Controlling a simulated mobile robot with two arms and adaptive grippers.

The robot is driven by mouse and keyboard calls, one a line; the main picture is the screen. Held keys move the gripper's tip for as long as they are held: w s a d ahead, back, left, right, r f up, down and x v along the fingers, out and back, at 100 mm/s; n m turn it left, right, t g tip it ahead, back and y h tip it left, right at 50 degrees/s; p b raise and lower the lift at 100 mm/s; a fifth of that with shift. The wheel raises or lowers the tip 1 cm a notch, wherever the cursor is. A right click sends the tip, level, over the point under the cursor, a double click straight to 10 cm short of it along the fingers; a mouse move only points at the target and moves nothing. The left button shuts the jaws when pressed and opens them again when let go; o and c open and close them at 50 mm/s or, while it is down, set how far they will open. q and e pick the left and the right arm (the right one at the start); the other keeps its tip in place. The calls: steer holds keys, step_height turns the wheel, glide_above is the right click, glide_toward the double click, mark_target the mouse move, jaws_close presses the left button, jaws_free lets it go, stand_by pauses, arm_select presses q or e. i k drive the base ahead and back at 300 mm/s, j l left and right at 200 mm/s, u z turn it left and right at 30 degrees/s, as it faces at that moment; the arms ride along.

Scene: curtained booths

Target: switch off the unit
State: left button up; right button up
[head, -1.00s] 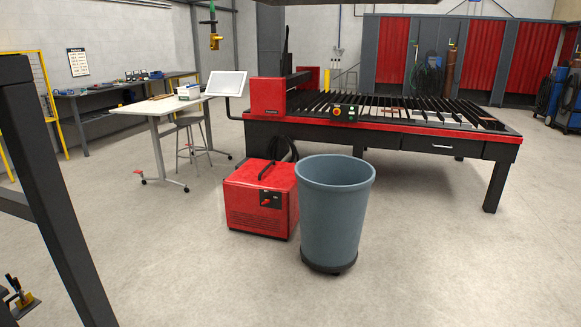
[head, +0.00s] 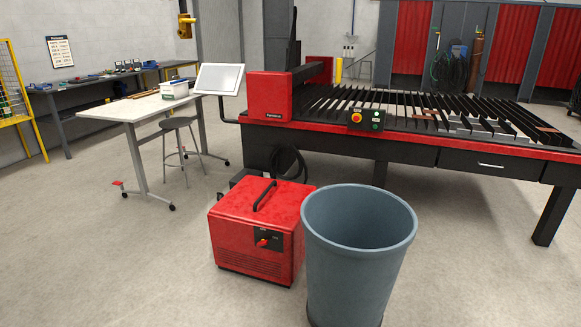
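A red box-shaped unit (head: 258,228) with a black top handle stands on the floor, left of centre in the head view. Its front right side bears a dark panel with a red rotary switch (head: 264,242). The switch's lever looks roughly level; its marked setting is too small to read. A black cable lies coiled behind the unit. Neither of my grippers is in view.
A grey-blue bin (head: 356,262) stands close to the unit's right side. Behind is a red and black cutting table (head: 400,146) with a button box (head: 367,120). A white worktable (head: 150,107) and stool (head: 179,140) stand at left. The floor left of the unit is clear.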

mark_target(263, 242)
steer(key=i+u, duration=0.15)
steer(key=i, duration=0.3)
steer(key=i+l+u, duration=0.15)
steer(key=i, duration=0.25)
steer(key=i+l+u, duration=0.2)
steer(key=i, duration=0.2)
steer(key=i+j, duration=0.05)
